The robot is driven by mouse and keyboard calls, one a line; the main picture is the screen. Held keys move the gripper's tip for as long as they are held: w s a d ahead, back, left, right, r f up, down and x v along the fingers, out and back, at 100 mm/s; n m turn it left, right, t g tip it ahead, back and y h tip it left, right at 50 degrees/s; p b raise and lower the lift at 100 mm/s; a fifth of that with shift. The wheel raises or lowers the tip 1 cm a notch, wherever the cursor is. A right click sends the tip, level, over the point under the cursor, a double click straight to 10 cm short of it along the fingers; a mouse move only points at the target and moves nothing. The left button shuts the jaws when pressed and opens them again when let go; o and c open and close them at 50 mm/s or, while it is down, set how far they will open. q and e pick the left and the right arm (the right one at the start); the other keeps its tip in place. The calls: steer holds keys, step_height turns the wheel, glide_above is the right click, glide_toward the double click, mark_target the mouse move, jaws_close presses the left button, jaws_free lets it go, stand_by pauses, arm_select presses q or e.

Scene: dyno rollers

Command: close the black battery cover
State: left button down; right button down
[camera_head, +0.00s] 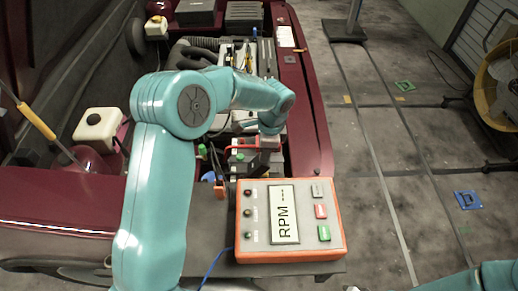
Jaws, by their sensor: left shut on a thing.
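My left arm reaches over the red car's engine bay. Its gripper (261,158) points down and is shut at the black battery cover (243,167), beside a red cable or clamp. My arm and gripper hide part of the cover, so its exact tilt is hard to tell. Only a teal piece of my right arm shows at the bottom right corner; its gripper is out of view.
An orange-edged RPM meter (328,240) lies just in front of the battery area, with a blue cable. The red car edge (312,110) bounds the bay at right. A yellow fan (497,88) stands on the floor.

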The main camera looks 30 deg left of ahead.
arm_select(q)
steer(key=shift+w+d+f, duration=0.1)
steer(key=shift+w+d, duration=0.2)
steer(key=shift+d, duration=0.15)
steer(key=c, duration=1)
jaws_free()
steer(key=shift+o, duration=0.2)
steer(key=shift+a, duration=0.1)
step_height(320, 180, up, 16)
steer(key=d, duration=0.1)
steer(key=shift+w+d, duration=0.25)
steer(key=shift+w, duration=0.1)
